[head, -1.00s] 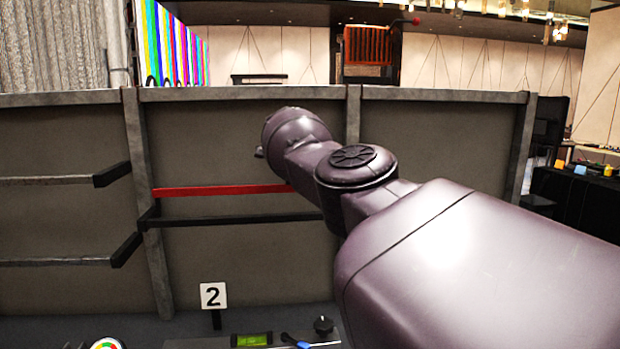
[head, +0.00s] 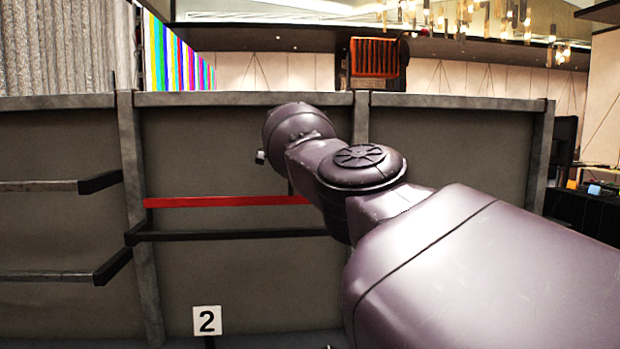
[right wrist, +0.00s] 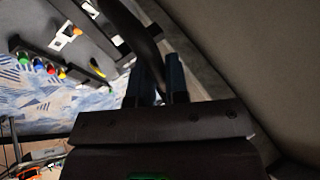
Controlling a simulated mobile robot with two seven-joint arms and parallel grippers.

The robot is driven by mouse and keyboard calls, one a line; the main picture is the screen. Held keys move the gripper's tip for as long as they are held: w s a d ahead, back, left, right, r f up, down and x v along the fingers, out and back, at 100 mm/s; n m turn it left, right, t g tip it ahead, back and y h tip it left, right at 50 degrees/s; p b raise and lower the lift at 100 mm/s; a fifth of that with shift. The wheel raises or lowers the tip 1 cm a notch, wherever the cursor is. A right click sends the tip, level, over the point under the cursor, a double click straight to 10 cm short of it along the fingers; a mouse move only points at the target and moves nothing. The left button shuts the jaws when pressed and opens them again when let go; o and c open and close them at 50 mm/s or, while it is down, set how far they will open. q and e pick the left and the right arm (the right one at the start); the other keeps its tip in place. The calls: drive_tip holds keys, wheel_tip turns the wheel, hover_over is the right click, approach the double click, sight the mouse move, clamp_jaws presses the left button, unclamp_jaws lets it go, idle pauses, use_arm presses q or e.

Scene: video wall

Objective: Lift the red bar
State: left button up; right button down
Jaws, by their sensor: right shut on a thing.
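The red bar (head: 215,201) lies roughly level against the dark grey panel in the head view, with a gap above the black rail (head: 230,236). Its right end is hidden behind my right arm. My right gripper is hidden behind the arm in the head view. In the right wrist view its two fingers (right wrist: 160,82) are closed about a long bar that looks dark there; with the red bar raised, I take it to be the red bar. My left gripper is not in view.
Black brackets (head: 100,182) with rails stand out from the panel at left. A number 2 sign (head: 207,320) stands below the bar. Several coloured knobs (right wrist: 40,65) show in the right wrist view. The space above the panel's top edge is open.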

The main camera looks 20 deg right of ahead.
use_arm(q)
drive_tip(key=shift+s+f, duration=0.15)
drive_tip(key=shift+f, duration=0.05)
use_arm(e)
drive_tip(key=shift+f, duration=0.3)
drive_tip(key=c, duration=1.4)
unclamp_jaws()
drive_tip(key=shift+w, duration=0.1)
drive_tip(key=shift+o, duration=1.3)
drive_tip(key=shift+w+f, duration=0.15)
drive_tip(key=shift+w, duration=0.05)
drive_tip(key=shift+s+r, duration=0.15)
drive_tip(key=shift+r, duration=0.05)
drive_tip(key=shift+a+r, duration=0.2)
drive_tip(key=shift+r, duration=0.15)
use_arm(q)
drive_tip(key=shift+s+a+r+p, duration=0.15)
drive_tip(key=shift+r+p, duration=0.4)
drive_tip(key=shift+p, duration=0.3)
use_arm(e)
drive_tip(key=v, duration=1)
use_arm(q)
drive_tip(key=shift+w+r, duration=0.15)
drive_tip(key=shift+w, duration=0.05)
use_arm(e)
drive_tip(key=shift+s, duration=0.1)
